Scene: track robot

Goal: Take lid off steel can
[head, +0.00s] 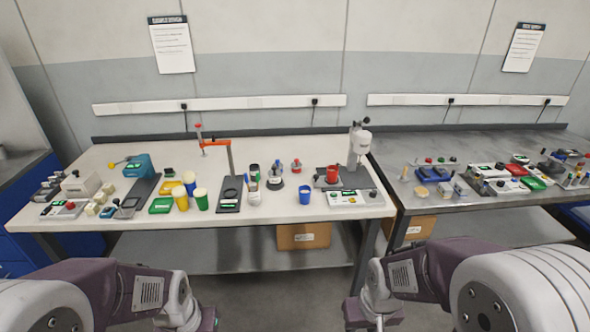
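No steel can can be picked out with certainty at this distance. A small grey canister (275,181) with a dark upper part stands near the middle of the light bench; I cannot tell whether it is the steel can or has a loose lid. My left arm comes in at the lower left and my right arm at the lower right. Both stay in front of and below the bench, apart from everything on it. Their visible ends run off the bottom edge, and no gripper fingers show.
The light bench (130,222) holds yellow cups (180,199), a green cup (201,201), a blue cup (305,196), a red cup (332,175) at a grey stand (357,148), and an orange-armed post (229,157). A dark bench (440,205) adjoins right. A cardboard box (303,237) sits below.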

